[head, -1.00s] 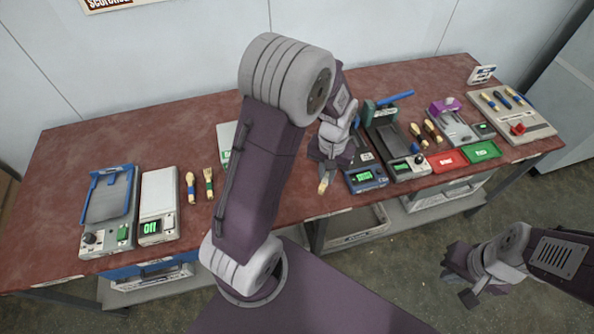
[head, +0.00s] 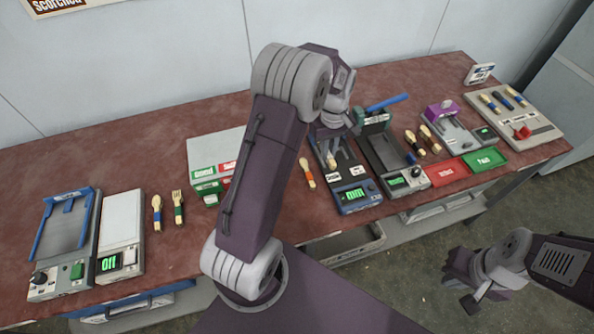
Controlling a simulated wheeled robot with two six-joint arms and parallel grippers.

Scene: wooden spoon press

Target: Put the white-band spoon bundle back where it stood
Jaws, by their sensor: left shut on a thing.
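My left gripper (head: 335,135) is shut on a wooden spoon bundle (head: 339,157). Only its pale wooden end shows below the fingers; its band is hidden, so I cannot tell the colour. The bundle is over the bed of a blue press device (head: 359,194) with a lit green display. I cannot tell whether it touches the bed. My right gripper (head: 459,285) appears open and empty, low at the right, over the floor in front of the table. A single wooden piece with a reddish band (head: 307,173) lies on the table left of the blue device.
A green press (head: 385,150) with a blue lever stands right of the blue device, with two banded bundles (head: 422,140) beside it. Red (head: 447,171) and green (head: 484,159) trays lie further right. A blue-framed press (head: 64,240) and white scale (head: 119,230) stand left. Bare tabletop (head: 110,150) lies behind them.

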